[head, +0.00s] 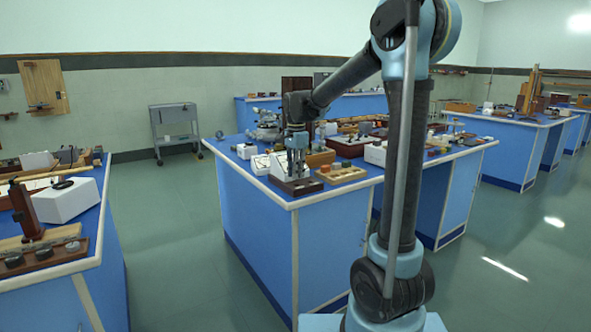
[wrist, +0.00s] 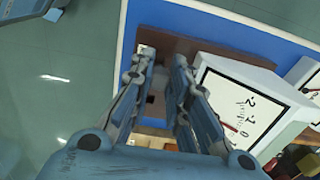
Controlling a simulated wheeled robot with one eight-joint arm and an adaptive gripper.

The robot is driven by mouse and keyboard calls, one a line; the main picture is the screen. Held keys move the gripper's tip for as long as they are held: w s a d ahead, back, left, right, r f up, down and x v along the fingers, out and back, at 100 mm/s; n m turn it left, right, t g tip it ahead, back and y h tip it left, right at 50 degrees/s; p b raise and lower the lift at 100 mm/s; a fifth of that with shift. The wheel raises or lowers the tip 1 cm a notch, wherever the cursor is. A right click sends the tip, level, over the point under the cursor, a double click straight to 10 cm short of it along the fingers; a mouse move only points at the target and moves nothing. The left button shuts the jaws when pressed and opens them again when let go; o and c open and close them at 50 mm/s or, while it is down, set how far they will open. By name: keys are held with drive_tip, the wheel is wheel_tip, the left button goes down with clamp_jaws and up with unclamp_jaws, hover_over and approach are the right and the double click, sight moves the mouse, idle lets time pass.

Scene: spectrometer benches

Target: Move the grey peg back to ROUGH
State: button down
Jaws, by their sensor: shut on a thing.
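My gripper (head: 297,165) points down over a dark brown wooden block (head: 296,188) near the front corner of the middle blue bench. In the wrist view my gripper (wrist: 161,62) has its two fingers on either side of a narrow gap, above the brown block (wrist: 205,47). No label reading ROUGH can be read in either view.
White dial meters (head: 261,164) stand left of the gripper; one dial (wrist: 240,100) is close right of the fingers in the wrist view. A light wooden tray (head: 347,177) with small pieces is to the right. A left bench (head: 66,285) holds a brown rack. Floor between benches is clear.

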drive_tip(key=shift+f, duration=1.45)
drive_tip(key=c, duration=1.5)
unclamp_jaws()
drive_tip(key=shift+o, duration=0.2)
drive_tip(key=shift+r, duration=0.1)
wheel_tip(320, 180, up, 12)
drive_tip(key=shift+f, duration=0.15)
